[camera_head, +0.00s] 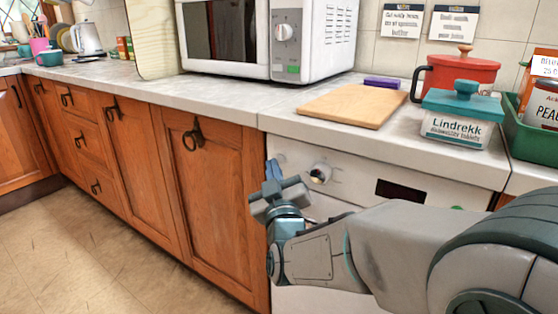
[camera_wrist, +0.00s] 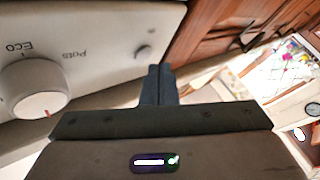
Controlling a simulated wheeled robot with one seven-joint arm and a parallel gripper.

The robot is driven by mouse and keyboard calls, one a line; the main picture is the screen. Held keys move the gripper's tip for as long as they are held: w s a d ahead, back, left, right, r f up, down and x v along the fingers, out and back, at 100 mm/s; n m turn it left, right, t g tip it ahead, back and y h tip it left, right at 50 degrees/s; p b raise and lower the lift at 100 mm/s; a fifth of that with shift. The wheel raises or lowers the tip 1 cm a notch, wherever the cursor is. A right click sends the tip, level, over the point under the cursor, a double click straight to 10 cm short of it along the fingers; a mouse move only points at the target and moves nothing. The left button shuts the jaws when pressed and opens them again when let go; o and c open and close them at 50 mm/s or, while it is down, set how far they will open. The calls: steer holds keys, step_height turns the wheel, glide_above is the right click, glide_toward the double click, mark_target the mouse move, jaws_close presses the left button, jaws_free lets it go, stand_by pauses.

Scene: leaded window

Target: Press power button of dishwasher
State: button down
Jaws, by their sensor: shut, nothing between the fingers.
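The white dishwasher (camera_head: 345,160) is under the counter, its front partly hidden by my arm. Its panel has a round dial (camera_head: 320,173) and a dark display (camera_head: 400,190). In the wrist view the dial (camera_wrist: 33,88) shows the words ECO and Pots. A small round button (camera_wrist: 144,53) is near the panel's end, close to my fingertips and just left of them in that view. My gripper (camera_head: 273,170) is shut and empty, at the panel's left end. Its closed fingers also show in the wrist view (camera_wrist: 158,72). I cannot tell whether they touch the panel.
Wooden cabinets (camera_head: 205,190) with ring handles adjoin the dishwasher on the left. The floor (camera_head: 100,250) at left is clear.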

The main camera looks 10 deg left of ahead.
steer(key=shift+s, duration=0.1)
steer(key=shift+s+a, duration=0.4)
steer(key=shift+s, duration=0.5)
steer(key=shift+s+a, duration=0.35)
steer(key=shift+s, duration=0.5)
steer(key=shift+s+a, duration=0.4)
steer(key=shift+s, duration=0.5)
